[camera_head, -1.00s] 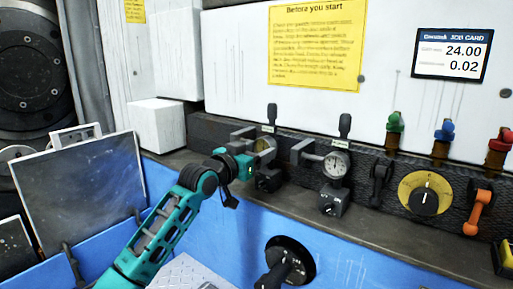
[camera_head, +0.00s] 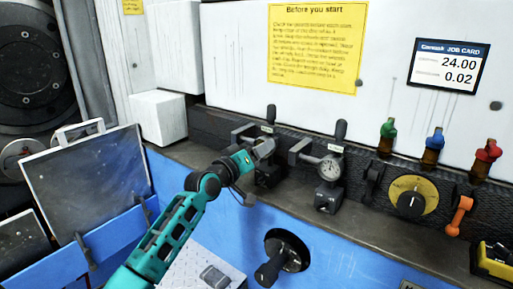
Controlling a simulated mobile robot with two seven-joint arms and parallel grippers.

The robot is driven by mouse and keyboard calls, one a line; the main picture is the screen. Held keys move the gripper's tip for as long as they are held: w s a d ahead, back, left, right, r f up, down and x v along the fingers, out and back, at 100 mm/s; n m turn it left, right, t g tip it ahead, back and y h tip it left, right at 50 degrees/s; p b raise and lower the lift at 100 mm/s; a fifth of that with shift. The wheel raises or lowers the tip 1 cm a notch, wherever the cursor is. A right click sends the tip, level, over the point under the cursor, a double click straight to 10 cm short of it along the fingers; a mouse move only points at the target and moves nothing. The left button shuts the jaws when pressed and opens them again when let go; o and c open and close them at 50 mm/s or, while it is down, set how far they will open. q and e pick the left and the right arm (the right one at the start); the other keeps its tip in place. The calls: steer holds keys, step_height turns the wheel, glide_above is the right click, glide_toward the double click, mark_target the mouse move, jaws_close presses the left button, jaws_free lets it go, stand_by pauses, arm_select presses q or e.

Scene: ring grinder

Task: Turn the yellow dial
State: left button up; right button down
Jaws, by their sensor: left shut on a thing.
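The yellow dial (camera_head: 400,187) is a round yellow plate with a black knob and a white pointer mark, on the black panel at the right. My left gripper (camera_head: 263,149) is at the left gauge unit (camera_head: 268,176), well to the left of the yellow dial. The right gauge (camera_head: 331,169), with a white face, stands between my left gripper and the yellow dial, untouched. My right gripper is not in view.
Green (camera_head: 387,135), blue (camera_head: 433,145) and red (camera_head: 488,150) knobs stand above the dial. An orange handle (camera_head: 459,215) is to its right. A black lever (camera_head: 277,262) sticks out of the blue front. The grey ledge (camera_head: 360,228) below the dial is clear.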

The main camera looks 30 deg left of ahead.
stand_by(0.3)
arm_select(q)
steer(key=shift+r, duration=0.1)
steer(key=o, duration=1.1)
steer(key=s, duration=0.4)
steer(key=s+a, duration=0.1)
steer(key=s, duration=0.7)
steer(key=shift+s+a, duration=0.4)
steer(key=s+d+f+m+g, duration=0.2)
steer(key=s+d+f, duration=0.1)
steer(key=f, duration=0.5)
steer(key=s+d+f+m+g, duration=0.15)
steer(key=s+d+f, duration=0.25)
steer(key=f, duration=0.5)
steer(key=s+d+f+m+g, duration=0.1)
steer(key=s+d+f, duration=0.2)
steer(key=s+f, duration=0.1)
steer(key=s+d+f+m+g, duration=0.1)
steer(key=s+d+f+m, duration=0.1)
steer(key=s+d+f, duration=0.1)
steer(key=s+d+f+m+g, duration=0.1)
steer(key=s+d+f, duration=0.2)
steer(key=s+f, duration=0.2)
steer(key=shift+s+d+m+g, duration=0.1)
steer(key=shift+s+m+g, duration=0.15)
steer(key=shift+s+m, duration=0.1)
